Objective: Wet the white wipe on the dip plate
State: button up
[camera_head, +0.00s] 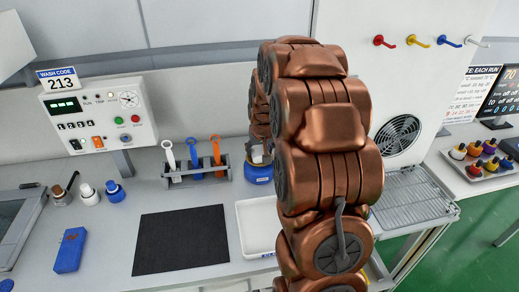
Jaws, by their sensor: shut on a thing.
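My copper-coloured arm fills the middle of the view and hides much of what is behind it. Only a small part of my gripper (261,145) shows at the arm's left edge, over a round blue container (259,175). A small whitish piece, which looks like the white wipe (257,158), is held in my gripper at the container's top. The container's top, likely the dip plate, is mostly covered. I cannot tell whether the wipe touches it.
A rack (196,172) with white, blue and orange-handled tools stands left of the blue container. A black mat (181,240) and white tray (245,228) lie in front. Small bottles (89,194) and a blue box (70,250) are left. A wire shelf (413,197) is right.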

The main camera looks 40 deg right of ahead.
aim_at(260, 149)
jog(key=shift+f+b, duration=0.3)
jog(key=shift+f, duration=0.2)
dwell(1.2)
jog(key=shift+r, duration=3.5)
